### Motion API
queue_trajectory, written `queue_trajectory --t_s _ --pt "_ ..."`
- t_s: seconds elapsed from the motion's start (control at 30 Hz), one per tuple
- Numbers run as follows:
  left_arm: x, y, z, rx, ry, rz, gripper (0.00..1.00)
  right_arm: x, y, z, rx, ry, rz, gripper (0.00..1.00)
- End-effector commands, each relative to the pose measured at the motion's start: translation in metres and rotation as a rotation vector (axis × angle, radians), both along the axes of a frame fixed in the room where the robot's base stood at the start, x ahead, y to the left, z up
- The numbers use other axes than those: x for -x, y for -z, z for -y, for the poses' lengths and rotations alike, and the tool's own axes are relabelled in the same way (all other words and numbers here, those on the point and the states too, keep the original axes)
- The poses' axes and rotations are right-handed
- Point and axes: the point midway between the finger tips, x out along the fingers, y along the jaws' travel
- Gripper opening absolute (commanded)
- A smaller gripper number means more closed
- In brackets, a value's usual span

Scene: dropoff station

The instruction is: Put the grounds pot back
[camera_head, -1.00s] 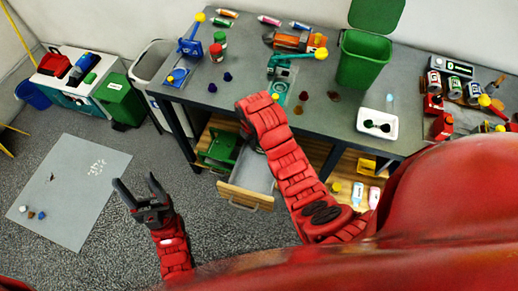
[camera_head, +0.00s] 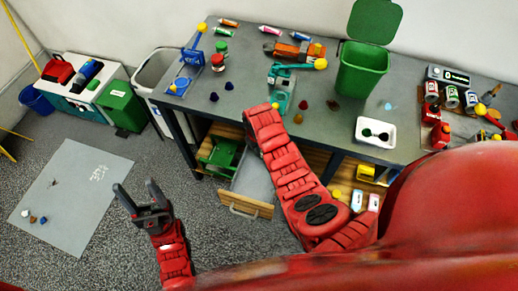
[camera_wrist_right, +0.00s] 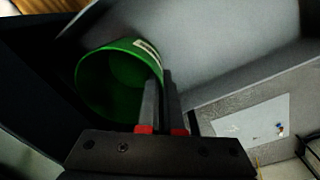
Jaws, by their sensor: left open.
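The grounds pot (camera_wrist_right: 113,84), a green round vessel with a pale label near its rim, shows in the right wrist view. My right gripper (camera_wrist_right: 162,90) has its two fingers close together at the pot's rim, one inside and one outside, shut on its wall. In the head view the right gripper and the pot are hidden behind my red right arm, which reaches down to the open drawer (camera_head: 250,205) under the workbench. My left gripper (camera_head: 146,201) is open and empty, above the floor left of the drawer.
The workbench (camera_head: 240,100) carries a green lidded bin (camera_head: 363,70), a white tray (camera_head: 376,131) and several tools. A green crate (camera_head: 220,156) sits on the shelf beside the drawer. A grey mat (camera_head: 75,195) lies on the floor at left.

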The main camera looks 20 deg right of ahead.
Motion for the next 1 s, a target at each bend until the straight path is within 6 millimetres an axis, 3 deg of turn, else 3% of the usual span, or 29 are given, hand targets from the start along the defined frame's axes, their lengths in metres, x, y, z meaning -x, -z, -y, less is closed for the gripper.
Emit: queue_trajectory --t_s 0.23,0.43,0.77,1.0 --pt "0.000 0.000 0.000 0.000 0.000 0.000 0.60 0.000 0.002 0.000 0.000 -0.001 0.000 0.00" --pt "0.000 0.000 0.000 0.000 0.000 0.000 0.60 0.001 0.002 0.000 0.000 -0.001 0.000 0.33" --pt "0.000 0.000 0.000 0.000 0.000 0.000 0.60 0.000 0.001 0.000 0.000 0.000 0.000 0.33" --pt "0.000 0.008 0.000 0.000 0.000 0.000 0.60 0.000 -0.017 -0.001 -0.001 -0.001 0.003 0.33"
